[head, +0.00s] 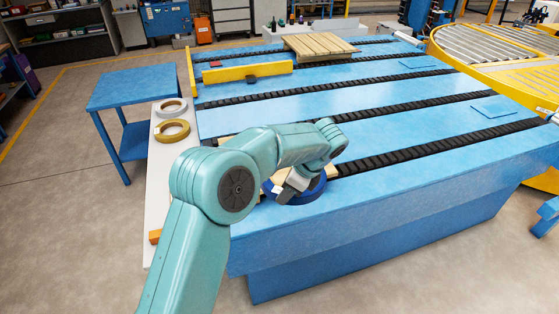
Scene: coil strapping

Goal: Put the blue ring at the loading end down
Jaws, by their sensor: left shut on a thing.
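The blue ring (311,193) is at the near edge of the blue conveyor table (420,180), partly hidden by my left arm. My left gripper (290,190) is shut on the blue ring, over its left part. A light wooden board (331,171) shows behind and beside the ring. I cannot tell whether the ring touches the board or the table. My right gripper is not in view.
A white side shelf (158,190) carries a white ring (170,107), a tan ring (172,131) and an orange block (155,236). A yellow rail (248,72) and a wooden pallet (320,46) are farther back. The table's right side is mostly clear.

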